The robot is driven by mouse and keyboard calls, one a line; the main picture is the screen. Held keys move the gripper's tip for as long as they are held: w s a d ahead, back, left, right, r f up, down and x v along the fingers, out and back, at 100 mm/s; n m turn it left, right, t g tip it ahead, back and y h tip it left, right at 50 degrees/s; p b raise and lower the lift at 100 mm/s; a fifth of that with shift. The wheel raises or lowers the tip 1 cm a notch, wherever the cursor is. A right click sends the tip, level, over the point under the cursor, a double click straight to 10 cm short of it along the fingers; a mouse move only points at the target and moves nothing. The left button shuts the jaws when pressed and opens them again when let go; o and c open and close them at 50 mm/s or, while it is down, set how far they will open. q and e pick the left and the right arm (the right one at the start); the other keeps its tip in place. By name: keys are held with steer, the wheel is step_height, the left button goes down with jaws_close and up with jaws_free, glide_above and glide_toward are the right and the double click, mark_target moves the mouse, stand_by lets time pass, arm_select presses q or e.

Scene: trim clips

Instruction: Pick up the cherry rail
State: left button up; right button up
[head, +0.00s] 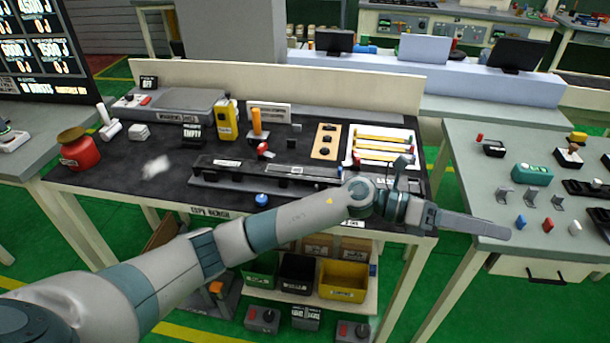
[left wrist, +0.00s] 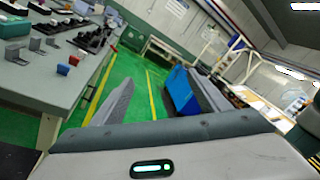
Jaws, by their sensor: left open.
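A white tray (head: 350,158) at the right end of the dark bench holds several slim rails (head: 382,148) in yellow and orange-red tones. I cannot single out a cherry rail among them. My left gripper (head: 470,222) is beyond the bench's front right corner, pointing right toward the grey side table. It is empty, and its fingers stand wide apart in the left wrist view (left wrist: 160,78). The tray and rails do not show in the wrist view. My right gripper is in neither view.
A long dark fixture (head: 265,172) lies mid-bench behind my left arm. The grey side table (head: 475,150) holds clips and small coloured parts. A red jar (head: 80,150) is at the bench's left. Bins sit below.

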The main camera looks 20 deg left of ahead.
arm_select(q)
steer(key=w+a+f+m+y, duration=0.2)
steer(key=w+a+f+y, duration=0.1)
steer(key=a, duration=0.3)
steer(key=w+a+f+m+g+y, duration=0.1)
steer(key=w+a+f+m+y, duration=0.1)
steer(key=a+y, duration=0.4)
steer(key=w+a+f+m+y, duration=0.3)
steer(key=a+y, duration=0.2)
steer(key=a, duration=0.2)
steer(key=shift+w+a+f+g, duration=0.15)
steer(key=shift+w+f+g, duration=0.15)
steer(key=shift+w+g, duration=0.1)
steer(key=w+a+r+y, duration=0.1)
steer(key=a+r+y, duration=0.2)
steer(key=a, duration=0.4)
steer(key=w+a+r+y, duration=0.2)
steer(key=a+r, duration=0.3)
steer(key=a, duration=0.3)
steer(key=w+a+r+n+y, duration=0.1)
steer(key=a+r+y, duration=0.2)
steer(key=a, duration=0.5)
steer(key=shift+w+a+r+y, duration=0.2)
steer(key=shift+w+r+y, duration=0.2)
steer(key=shift+r, duration=0.25)
